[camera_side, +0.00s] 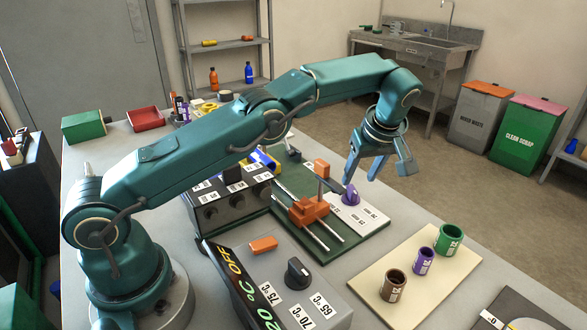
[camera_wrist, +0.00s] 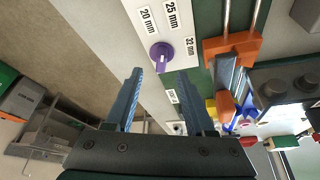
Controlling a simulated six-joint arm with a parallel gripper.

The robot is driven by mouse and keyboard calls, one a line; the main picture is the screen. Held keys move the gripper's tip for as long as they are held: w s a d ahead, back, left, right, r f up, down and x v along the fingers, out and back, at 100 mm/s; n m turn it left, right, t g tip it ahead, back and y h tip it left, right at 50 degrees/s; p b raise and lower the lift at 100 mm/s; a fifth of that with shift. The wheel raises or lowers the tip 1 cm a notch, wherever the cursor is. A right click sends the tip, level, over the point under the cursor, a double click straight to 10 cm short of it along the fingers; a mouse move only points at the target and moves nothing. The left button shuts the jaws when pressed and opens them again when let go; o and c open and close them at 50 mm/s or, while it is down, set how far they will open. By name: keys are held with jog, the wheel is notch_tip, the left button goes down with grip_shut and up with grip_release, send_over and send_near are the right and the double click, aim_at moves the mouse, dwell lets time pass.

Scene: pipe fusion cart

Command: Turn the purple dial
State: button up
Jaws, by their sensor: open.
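The purple dial (camera_side: 350,196) sits on a white plate marked with mm sizes, at the right of the green board. In the wrist view the dial (camera_wrist: 161,52) lies just beyond the fingertips, roughly centred between them, near the labels 20 mm, 25 mm and 32 mm. Its raised grip runs towards my gripper there. My gripper (camera_side: 378,176) is open and empty, above the dial with its fingers pointing down. In the wrist view my gripper (camera_wrist: 161,73) has its blue fingers wide apart, and neither appears to touch the dial.
An orange clamp (camera_side: 312,207) on metal rails stands close left of the dial. A black-knobbed temperature panel (camera_side: 298,272) is in front. A cream board (camera_side: 425,299) with brown, purple and green pipe pieces lies to the right. A knobbed box (camera_side: 210,212) stands behind left.

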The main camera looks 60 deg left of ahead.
aim_at(353, 189)
jog(key=shift+x, duration=2.6)
jog(key=shift+s+a, duration=0.1)
grip_shut()
